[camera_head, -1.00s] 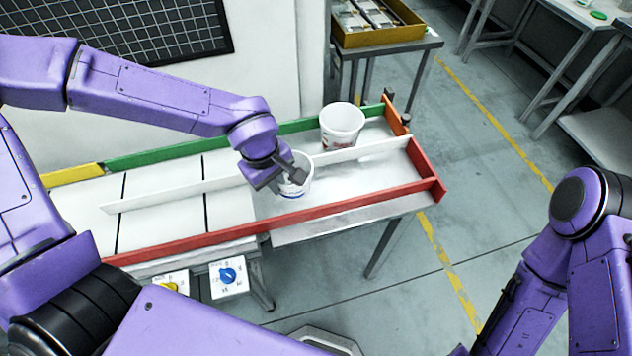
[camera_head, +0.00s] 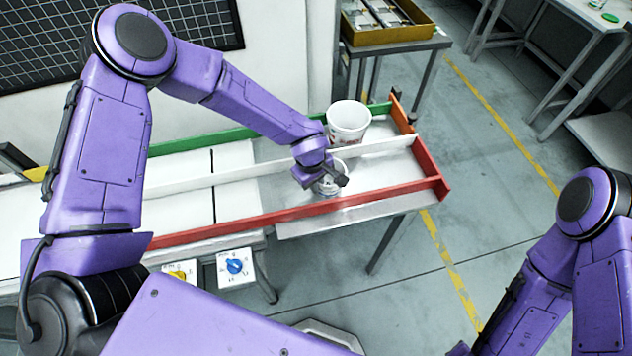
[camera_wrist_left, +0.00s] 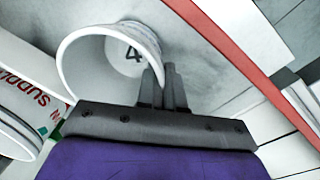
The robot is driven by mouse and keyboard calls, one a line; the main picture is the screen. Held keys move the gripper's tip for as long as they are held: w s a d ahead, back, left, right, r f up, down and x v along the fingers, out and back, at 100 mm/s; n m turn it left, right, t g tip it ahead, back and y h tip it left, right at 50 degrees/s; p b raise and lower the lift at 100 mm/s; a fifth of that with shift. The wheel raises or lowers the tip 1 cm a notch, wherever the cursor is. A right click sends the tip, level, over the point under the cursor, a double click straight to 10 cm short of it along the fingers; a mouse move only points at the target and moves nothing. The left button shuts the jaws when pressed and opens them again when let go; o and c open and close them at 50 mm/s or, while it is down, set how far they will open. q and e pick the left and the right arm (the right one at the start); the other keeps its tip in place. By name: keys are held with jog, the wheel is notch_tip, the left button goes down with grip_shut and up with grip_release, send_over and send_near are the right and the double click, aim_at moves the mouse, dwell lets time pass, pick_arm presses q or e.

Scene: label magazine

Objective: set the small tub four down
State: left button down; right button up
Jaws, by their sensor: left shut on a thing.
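The small tub four (camera_head: 325,187) is a white tub low in the front lane, between the white divider and the red rail. My left gripper (camera_head: 338,178) is shut on its rim and partly covers it. In the left wrist view the tub (camera_wrist_left: 92,62) is open towards the camera, with a black 4 on its inner bottom, and the shut fingers (camera_wrist_left: 164,88) pinch its wall. I cannot tell whether its base touches the lane floor. My right gripper is out of view.
A bigger white tub (camera_head: 347,122) with red print stands in the back lane, close behind. The white divider (camera_head: 240,174), red rail (camera_head: 270,217), green rail (camera_head: 190,143) and orange-red end wall (camera_head: 425,160) bound the lanes. The front lane is clear towards the end wall.

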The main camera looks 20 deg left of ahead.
pick_arm(q)
jog(key=c, duration=1.3)
grip_release()
jog(key=shift+s, duration=0.15)
jog(key=shift+o, duration=0.2)
jog(key=shift+r, duration=0.15)
notch_tip(320, 180, up, 12)
jog(key=s, duration=0.1)
jog(key=shift+a+b, duration=0.3)
jog(key=shift+a, duration=0.05)
